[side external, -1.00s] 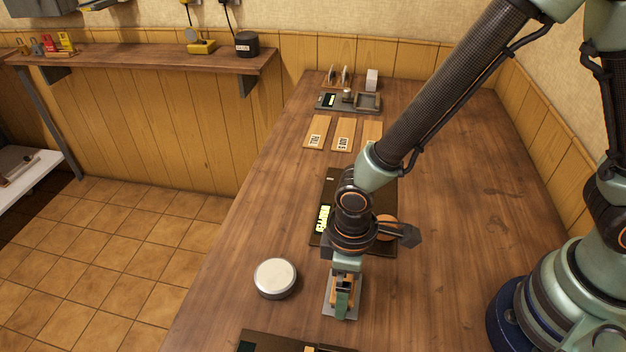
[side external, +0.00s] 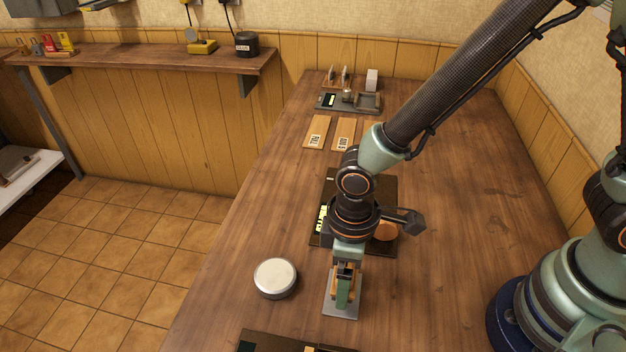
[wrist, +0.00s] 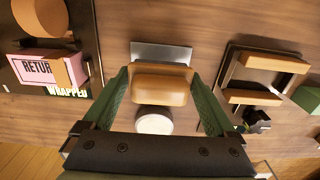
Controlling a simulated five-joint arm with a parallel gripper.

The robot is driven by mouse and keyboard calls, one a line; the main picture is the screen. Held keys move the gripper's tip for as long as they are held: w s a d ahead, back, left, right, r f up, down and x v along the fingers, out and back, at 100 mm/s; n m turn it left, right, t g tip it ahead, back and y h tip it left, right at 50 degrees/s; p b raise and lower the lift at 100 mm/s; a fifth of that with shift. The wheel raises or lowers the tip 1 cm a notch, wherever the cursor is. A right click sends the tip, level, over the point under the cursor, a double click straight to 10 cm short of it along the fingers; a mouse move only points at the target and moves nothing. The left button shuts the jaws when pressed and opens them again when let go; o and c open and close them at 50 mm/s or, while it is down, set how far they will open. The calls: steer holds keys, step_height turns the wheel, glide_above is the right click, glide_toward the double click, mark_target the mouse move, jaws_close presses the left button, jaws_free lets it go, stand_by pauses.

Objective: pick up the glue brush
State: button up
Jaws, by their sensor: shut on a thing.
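The glue brush shows as a tan, rounded wooden handle (wrist: 160,84) between my gripper's green fingers in the wrist view. Its bristles are hidden. My gripper (wrist: 160,92) is shut on it, one finger on each side. In the side view, my gripper (side external: 343,290) points down over a grey metal plate (side external: 331,304). A bit of the tan handle (side external: 347,272) shows between the fingers, just above the plate. The plate also shows beyond the handle in the wrist view (wrist: 160,52). I cannot tell how large any gap to the plate is.
A round tin with a pale lid (side external: 275,277) stands left of the gripper. A dark board (side external: 385,190) lies behind it, and another dark board (side external: 262,344) lies at the front edge. Wooden strips (side external: 318,131) and a grey tray (side external: 360,108) are farther back.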

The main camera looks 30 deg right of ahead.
step_height(320, 180, up, 17)
steer(key=shift+r, duration=0.15)
steer(key=o, duration=0.5)
steer(key=shift+c, duration=1.3)
